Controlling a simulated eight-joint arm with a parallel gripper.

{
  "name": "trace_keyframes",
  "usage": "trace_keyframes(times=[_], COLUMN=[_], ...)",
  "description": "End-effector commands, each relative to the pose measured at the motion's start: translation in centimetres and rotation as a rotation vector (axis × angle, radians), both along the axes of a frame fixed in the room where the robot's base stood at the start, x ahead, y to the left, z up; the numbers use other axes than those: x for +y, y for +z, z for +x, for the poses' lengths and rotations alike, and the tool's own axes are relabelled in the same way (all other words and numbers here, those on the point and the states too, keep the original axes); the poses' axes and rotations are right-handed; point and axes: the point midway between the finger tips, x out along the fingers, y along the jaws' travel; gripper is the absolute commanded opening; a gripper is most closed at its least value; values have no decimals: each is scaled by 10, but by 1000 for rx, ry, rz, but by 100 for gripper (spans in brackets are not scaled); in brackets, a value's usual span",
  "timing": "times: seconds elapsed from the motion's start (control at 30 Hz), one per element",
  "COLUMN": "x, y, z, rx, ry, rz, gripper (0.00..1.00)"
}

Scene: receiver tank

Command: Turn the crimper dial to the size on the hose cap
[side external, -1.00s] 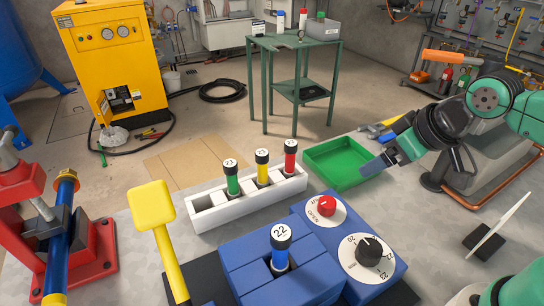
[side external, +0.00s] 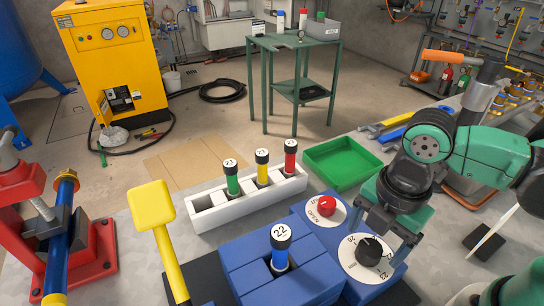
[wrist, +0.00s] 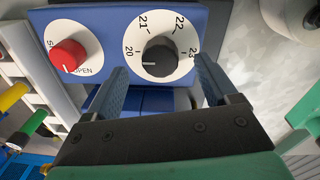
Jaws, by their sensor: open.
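The crimper (side external: 275,262) is a blue block. A hose stands upright in its middle, with a white cap (side external: 281,232) reading 22. The dial is a black knob (side external: 369,252) on a white disc; it also shows in the wrist view (wrist: 160,57). There the disc reads 20, 21, 22 and 23, and the knob's white mark points left, close to 20. My gripper (side external: 386,238) is open and empty over the dial. In the wrist view its fingers (wrist: 161,68) stand left and right of the knob, apart from it. I cannot tell their exact height.
A red knob (side external: 326,206) on a disc marked OPEN sits beside the dial. A white rack (side external: 250,201) holds capped hoses behind the crimper. A yellow lever (side external: 163,230) rises at its left. A green tray (side external: 341,165) lies behind, empty.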

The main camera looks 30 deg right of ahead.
Motion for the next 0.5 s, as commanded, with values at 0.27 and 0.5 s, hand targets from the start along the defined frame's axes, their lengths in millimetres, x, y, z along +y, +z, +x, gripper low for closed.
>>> trace_keyframes(times=[0.27,0.5], x=[0,0], y=[-17,-19], z=[0,0], rx=[-1,-1], ry=[-2,-2], rz=[0,0], gripper=[80,80])
